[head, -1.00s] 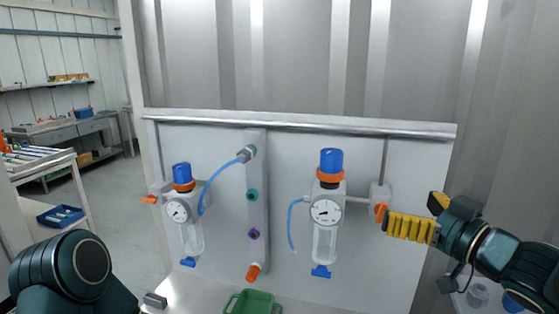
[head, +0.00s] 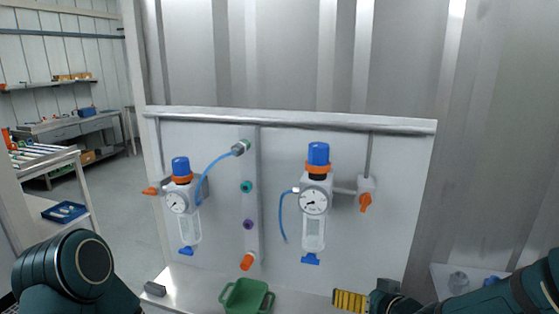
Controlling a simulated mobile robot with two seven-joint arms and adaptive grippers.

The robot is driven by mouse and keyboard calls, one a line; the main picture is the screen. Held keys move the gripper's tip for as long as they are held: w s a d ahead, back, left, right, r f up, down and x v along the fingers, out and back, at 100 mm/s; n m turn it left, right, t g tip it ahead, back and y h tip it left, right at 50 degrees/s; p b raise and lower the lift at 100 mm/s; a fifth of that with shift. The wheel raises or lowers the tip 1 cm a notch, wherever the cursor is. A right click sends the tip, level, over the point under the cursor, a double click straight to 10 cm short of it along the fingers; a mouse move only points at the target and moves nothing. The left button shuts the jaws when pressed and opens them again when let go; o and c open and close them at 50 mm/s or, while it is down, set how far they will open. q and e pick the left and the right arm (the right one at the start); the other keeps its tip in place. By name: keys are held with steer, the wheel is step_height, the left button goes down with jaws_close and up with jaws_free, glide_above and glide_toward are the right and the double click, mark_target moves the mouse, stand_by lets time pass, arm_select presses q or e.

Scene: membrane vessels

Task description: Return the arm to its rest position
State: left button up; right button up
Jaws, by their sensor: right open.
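My right gripper (head: 349,300), with yellow ribbed fingers, is at the bottom edge of the head view, below and apart from the right vessel. It holds nothing that I can see, and its lower part is cut off. My right arm (head: 480,303) comes in from the lower right. On the white panel (head: 345,250) hang a left vessel (head: 181,205) and a right vessel (head: 314,203), each with a blue cap and a round gauge. An orange valve handle (head: 365,202) beside the right vessel points downward. My left arm (head: 75,265) shows at the lower left; its gripper is out of view.
A green bin (head: 246,296) stands on the ledge below the panel, left of my right gripper. A grey block (head: 155,288) lies at the ledge's left end. A side shelf (head: 450,272) with small containers is at the right. A corrugated metal wall rises behind.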

steer(key=s+a+f+g, duration=0.2)
steer(key=s+f+g, duration=0.1)
steer(key=s+f, duration=0.3)
steer(key=s+a+f+m+g, duration=0.1)
steer(key=s+a+f+g, duration=0.2)
steer(key=s+f, duration=0.3)
steer(key=s+a+f+m+g+h, duration=0.1)
steer(key=s+a+f+g, duration=0.2)
steer(key=f, duration=1.1)
steer(key=s, duration=0.3)
steer(key=shift+s+g, duration=0.3)
steer(key=shift+g, duration=0.1)
steer(key=shift+d, duration=0.1)
